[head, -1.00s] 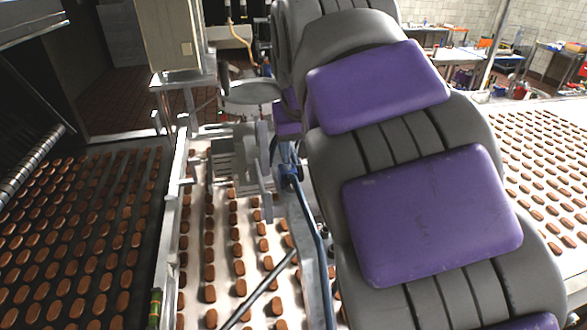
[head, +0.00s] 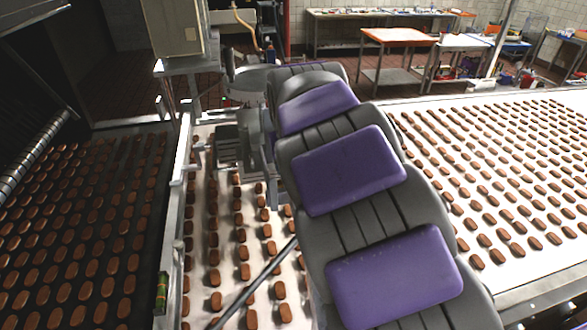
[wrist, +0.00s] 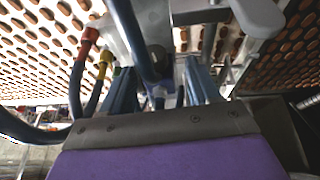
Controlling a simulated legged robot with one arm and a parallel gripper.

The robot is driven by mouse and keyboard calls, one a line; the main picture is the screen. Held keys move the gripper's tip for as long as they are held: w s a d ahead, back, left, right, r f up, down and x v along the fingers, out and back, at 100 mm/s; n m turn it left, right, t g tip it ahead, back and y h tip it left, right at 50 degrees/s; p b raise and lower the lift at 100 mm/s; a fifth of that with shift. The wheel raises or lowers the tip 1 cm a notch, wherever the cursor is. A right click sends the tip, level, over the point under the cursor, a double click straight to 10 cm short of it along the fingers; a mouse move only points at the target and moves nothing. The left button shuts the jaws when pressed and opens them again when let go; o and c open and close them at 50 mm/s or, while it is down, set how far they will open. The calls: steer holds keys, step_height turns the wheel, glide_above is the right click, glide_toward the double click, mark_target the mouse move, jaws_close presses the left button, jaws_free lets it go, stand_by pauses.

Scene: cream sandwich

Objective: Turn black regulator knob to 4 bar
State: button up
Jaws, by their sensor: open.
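My gripper (wrist: 162,78) shows in the wrist view as two blue-grey fingers, spread apart, beyond the purple pad. A dark rounded part (wrist: 157,58) sits between or just beyond the fingers, beside a blue pipe (wrist: 130,38). It may be the black regulator knob, but I cannot tell for certain. No grip on it shows. No dial or pressure reading can be made out. In the head view my arm hides the gripper and whatever is at its tip.
Red (wrist: 89,38) and yellow (wrist: 103,66) hose fittings are at the left in the wrist view. A metal bracket (head: 232,148) stands over the middle conveyor, left of my arm. A beige cabinet (head: 172,28) is behind. Conveyors with brown biscuits lie on both sides.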

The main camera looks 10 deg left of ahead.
steer(key=shift+d+x, duration=0.2)
steer(key=shift+x, duration=1)
steer(key=shift+w+d+f, duration=0.2)
steer(key=shift+d+f, duration=0.05)
steer(key=shift+f, duration=0.25)
steer(key=shift+a, duration=0.15)
steer(key=shift+c, duration=0.2)
steer(key=shift+a, duration=0.2)
steer(key=c, duration=0.3)
steer(key=shift+d, duration=0.15)
steer(key=c, duration=0.7)
steer(key=shift+w+f+g+y+b, duration=0.15)
steer(key=shift+g+y+b, duration=0.15)
steer(key=shift+y+b, duration=0.3)
steer(key=shift+d+m+g+y+b, duration=0.2)
steer(key=shift+m+g+y+b, duration=0.15)
steer(key=shift+y, duration=0.35)
